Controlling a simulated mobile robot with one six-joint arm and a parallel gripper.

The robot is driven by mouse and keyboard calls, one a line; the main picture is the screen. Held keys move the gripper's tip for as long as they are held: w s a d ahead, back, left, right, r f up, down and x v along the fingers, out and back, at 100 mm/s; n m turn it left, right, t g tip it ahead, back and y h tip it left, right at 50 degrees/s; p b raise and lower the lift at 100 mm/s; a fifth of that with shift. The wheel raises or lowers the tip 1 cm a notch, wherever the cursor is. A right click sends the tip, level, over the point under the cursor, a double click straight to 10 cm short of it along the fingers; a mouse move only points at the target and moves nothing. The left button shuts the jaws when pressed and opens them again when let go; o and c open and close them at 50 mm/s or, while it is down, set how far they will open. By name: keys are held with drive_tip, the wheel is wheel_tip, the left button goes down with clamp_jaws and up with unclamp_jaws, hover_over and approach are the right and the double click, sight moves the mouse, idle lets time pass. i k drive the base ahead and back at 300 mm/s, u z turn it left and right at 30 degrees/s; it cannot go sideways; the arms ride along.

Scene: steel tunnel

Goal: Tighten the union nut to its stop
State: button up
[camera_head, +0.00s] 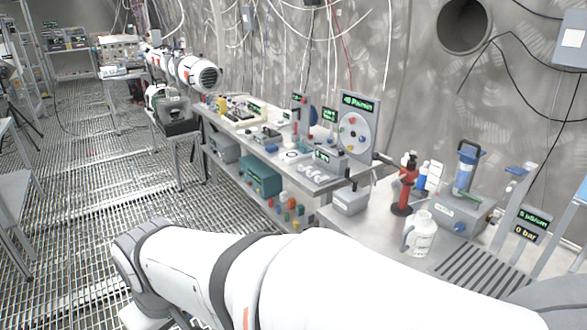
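I cannot make out a union nut for certain in the head view; any such part is too small or hidden. A grey panel (374,105) with a green-lit display and a round white disc (354,133) with coloured knobs stands upright on the long bench. A blue filter-like cylinder (465,168) stands on a grey box (450,208) on the right bench. My own white arm crosses the bottom of the picture. My gripper is not in view, so its state and its place relative to the nut are hidden.
The long bench (225,124) holds many small fixtures, with a teal box (261,180) on its lower shelf. On the right bench stand a white jug (420,236), a red pump-like bottle (404,190) and a display stand (525,226). The grating floor (85,150) at left is mostly clear.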

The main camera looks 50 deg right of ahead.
sight(493, 221)
drive_tip(key=i, duration=0.55)
drive_tip(key=z, duration=3.55)
drive_tip(key=i, duration=1)
drive_tip(key=u, duration=0.1)
